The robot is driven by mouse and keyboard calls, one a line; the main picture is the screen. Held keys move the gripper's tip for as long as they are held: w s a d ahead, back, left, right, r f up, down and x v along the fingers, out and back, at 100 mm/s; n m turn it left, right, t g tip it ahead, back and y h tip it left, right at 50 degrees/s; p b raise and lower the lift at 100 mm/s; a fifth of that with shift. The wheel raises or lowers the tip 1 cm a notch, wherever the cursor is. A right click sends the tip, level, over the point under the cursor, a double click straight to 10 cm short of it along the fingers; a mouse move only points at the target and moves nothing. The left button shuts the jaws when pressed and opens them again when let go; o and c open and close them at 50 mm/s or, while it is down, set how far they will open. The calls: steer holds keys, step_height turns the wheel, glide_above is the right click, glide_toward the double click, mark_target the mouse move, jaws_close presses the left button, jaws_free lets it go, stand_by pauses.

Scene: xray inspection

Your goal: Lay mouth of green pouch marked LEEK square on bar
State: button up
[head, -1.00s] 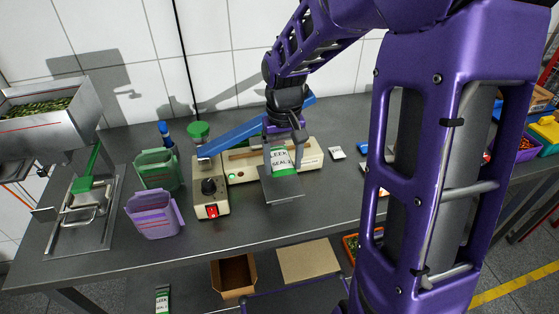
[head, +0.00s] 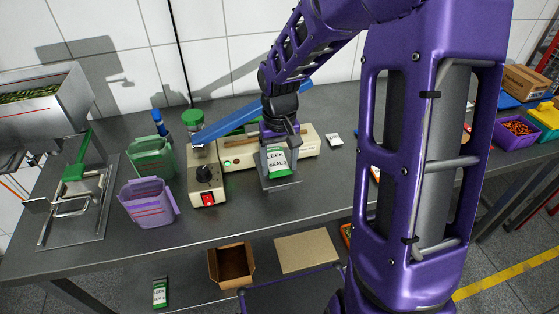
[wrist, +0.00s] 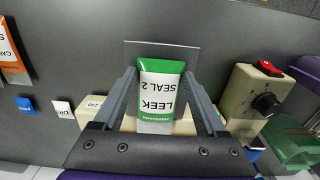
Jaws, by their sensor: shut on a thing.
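The green and white pouch marked LEEK, SEAL 2 (head: 277,160) is held by my gripper (head: 279,138) in front of the cream bar sealer (head: 240,154). The pouch shows in the wrist view (wrist: 160,98) between both fingers, its green band toward the metal plate. The small metal plate (head: 284,184) at the sealer's front lies under or just behind the pouch; contact cannot be told. The sealer's blue lever (head: 236,123) is raised at a slant. The bar behind the pouch is mostly hidden by my gripper.
A control box with a dial and red switch (head: 205,180) stands left of the plate. Green (head: 152,158) and purple (head: 148,205) bins stand further left. Another LEEK pouch (head: 160,293) and an open carton (head: 231,264) sit on the lower shelf. The front table strip is clear.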

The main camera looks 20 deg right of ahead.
steer(key=o, duration=1.3)
steer(key=shift+r, duration=0.1)
